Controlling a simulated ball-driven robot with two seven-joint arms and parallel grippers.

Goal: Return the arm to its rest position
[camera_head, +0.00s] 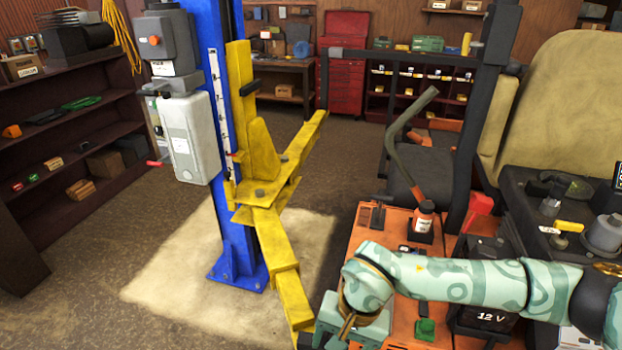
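My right arm (470,280), pale green with darker swirls, comes in from the right edge and reaches left over the orange mower body (372,230). Its wrist bends down at the bottom centre. My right gripper (345,335) is partly cut off by the bottom edge, and its fingertips do not show clearly. It is close to the end of the yellow lift arm (280,245); I cannot tell whether they touch. My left gripper is not in view.
The blue lift post (222,130) stands left of centre with a grey control box (188,135). A battery (490,315) sits under my arm. The seat (420,170) is behind. Floor at left is clear.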

